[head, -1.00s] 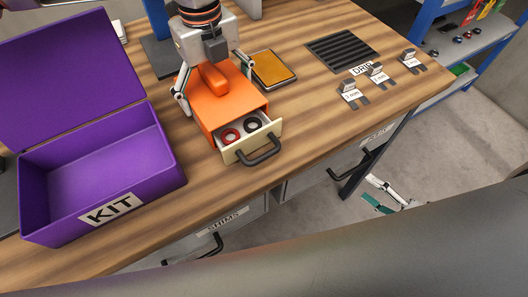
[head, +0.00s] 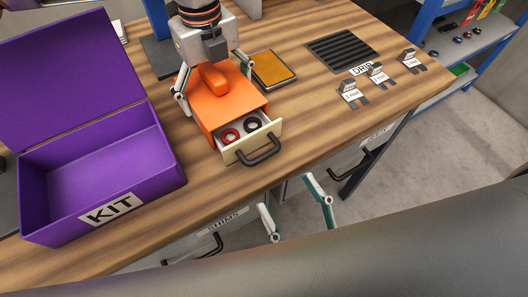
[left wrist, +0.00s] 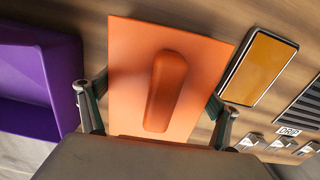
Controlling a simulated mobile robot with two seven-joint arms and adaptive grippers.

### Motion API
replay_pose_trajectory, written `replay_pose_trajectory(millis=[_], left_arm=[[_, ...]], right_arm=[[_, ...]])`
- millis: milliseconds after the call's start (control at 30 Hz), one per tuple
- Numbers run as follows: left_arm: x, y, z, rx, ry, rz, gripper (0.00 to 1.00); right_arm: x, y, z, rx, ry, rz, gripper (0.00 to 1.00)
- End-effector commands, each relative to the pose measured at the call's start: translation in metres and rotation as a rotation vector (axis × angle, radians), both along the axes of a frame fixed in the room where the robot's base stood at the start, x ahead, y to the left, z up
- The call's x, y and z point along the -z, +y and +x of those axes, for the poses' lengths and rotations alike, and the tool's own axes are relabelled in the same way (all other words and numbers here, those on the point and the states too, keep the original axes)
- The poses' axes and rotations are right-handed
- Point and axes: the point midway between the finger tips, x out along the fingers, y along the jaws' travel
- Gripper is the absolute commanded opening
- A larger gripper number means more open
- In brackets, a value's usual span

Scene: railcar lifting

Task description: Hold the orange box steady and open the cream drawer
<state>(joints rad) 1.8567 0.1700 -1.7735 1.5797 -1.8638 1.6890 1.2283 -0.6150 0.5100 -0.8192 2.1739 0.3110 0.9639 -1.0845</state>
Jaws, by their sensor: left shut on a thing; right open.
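The orange box (head: 230,108) stands on the wooden workbench, with a raised orange handle on top. My left gripper (head: 212,88) comes down over it from behind and is shut on its two sides. The left wrist view shows the box top (left wrist: 195,60) between the two fingers (left wrist: 155,100). The cream drawer (head: 238,151) stands partly out of the box front, with a dark bar handle (head: 260,152). A red ring and a black ring lie inside. My right gripper (head: 291,200) is open and empty, in front of the bench edge, below and right of the drawer handle, apart from it.
A purple KIT box (head: 150,165) with its lid up stands left. A yellow-topped tray (head: 274,70), a black grid (head: 341,49) and several labelled metal pieces (head: 377,74) lie right. Bench drawers with handles, one marked SHIMS (head: 222,222), are below the edge.

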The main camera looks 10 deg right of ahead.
Motion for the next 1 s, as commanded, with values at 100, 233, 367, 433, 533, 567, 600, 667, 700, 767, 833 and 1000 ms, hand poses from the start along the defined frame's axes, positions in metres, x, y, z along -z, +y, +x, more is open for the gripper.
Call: replay_pose_trajectory(millis=[100, 233, 367, 433, 533, 567, 600, 667, 700, 767, 833, 1000], left_arm=[[0.000, 0.000, 0.000, 0.000, 0.000, -0.001, 0.58], [0.000, 0.000, 0.000, 0.000, 0.000, -0.001, 0.58], [0.000, 0.000, 0.000, 0.000, 0.000, -0.001, 0.58], [0.000, 0.000, 0.000, 0.000, 0.000, -0.001, 0.58], [0.000, 0.000, 0.000, 0.000, 0.000, -0.001, 0.58], [0.000, 0.000, 0.000, 0.000, 0.000, -0.001, 0.58], [0.000, 0.000, 0.000, 0.000, 0.000, -0.001, 0.58], [0.000, 0.000, 0.000, 0.000, 0.000, -0.001, 0.58], [0.000, 0.000, 0.000, 0.000, 0.000, -0.001, 0.58], [0.000, 0.000, 0.000, 0.000, 0.000, -0.001, 0.58], [0.000, 0.000, 0.000, 0.000, -0.001, -0.001, 0.58], [0.000, 0.000, 0.000, 0.000, -0.001, -0.001, 0.58]], right_arm=[[-0.011, 0.008, 0.022, 0.002, -0.006, 0.002, 0.62], [-0.020, 0.016, 0.043, 0.003, -0.005, 0.000, 0.62], [-0.028, 0.023, 0.061, 0.001, -0.005, -0.001, 0.62], [-0.030, 0.026, 0.068, 0.002, -0.004, -0.003, 0.62], [-0.033, 0.029, 0.075, 0.002, -0.003, -0.003, 0.62], [-0.034, 0.030, 0.076, 0.001, -0.002, -0.003, 0.62], [-0.034, 0.030, 0.078, 0.001, -0.001, -0.004, 0.62], [-0.035, 0.031, 0.079, 0.000, -0.001, -0.003, 0.62], [-0.035, 0.031, 0.079, -0.001, -0.001, -0.003, 0.62], [-0.035, 0.031, 0.080, 0.000, -0.002, -0.004, 0.62], [-0.035, 0.031, 0.080, 0.000, -0.002, -0.004, 0.62], [-0.035, 0.031, 0.079, 0.000, -0.002, -0.004, 0.41]])
